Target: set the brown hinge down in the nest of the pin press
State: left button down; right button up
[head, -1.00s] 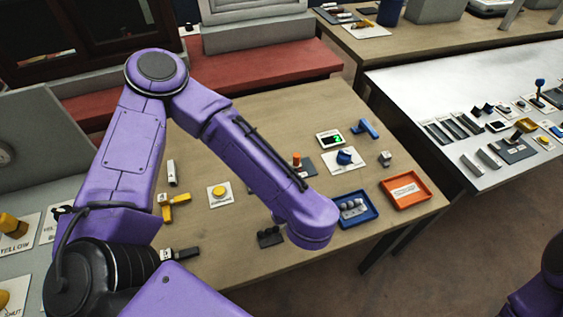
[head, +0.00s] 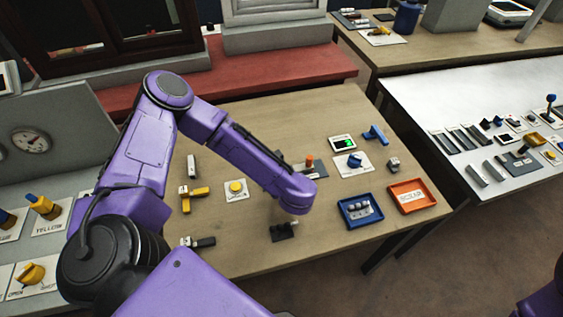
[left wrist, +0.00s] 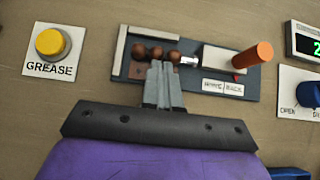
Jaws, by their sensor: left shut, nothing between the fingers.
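The pin press (left wrist: 250,88) is a dark plate with a pale block, an orange knob and a HOME/BACK label in the left wrist view. In the head view its orange knob (head: 309,160) shows just beyond my left arm. The brown hinge (left wrist: 155,52) lies in the nest between the pale fence and the block, its round brown knuckles in a row along the fence. A brown leaf shows left of the fingers. My left gripper (left wrist: 160,68) is shut and empty, its fingertips right at the knuckles, hiding part of the hinge. Contact cannot be told. My right gripper is out of view.
A yellow GREASE button (left wrist: 52,42) sits left of the press. A blue tray (head: 372,218) with grey pieces and an orange scrap tray (head: 425,203) stand at the right. A dark block (head: 284,231) lies nearer me. A dial panel (head: 354,162) is right of the press.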

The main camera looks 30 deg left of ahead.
pick_arm(q)
jog(key=shift+w+f, duration=0.1)
jog(key=shift+w, duration=0.05)
jog(key=shift+w+a+f+b, duration=0.1)
jog(key=shift+w+a+b, duration=0.05)
jog(key=shift+b, duration=0.15)
jog(key=shift+w+a+b, duration=0.25)
jog(key=shift+a+b, duration=0.1)
jog(key=shift+a, duration=0.1)
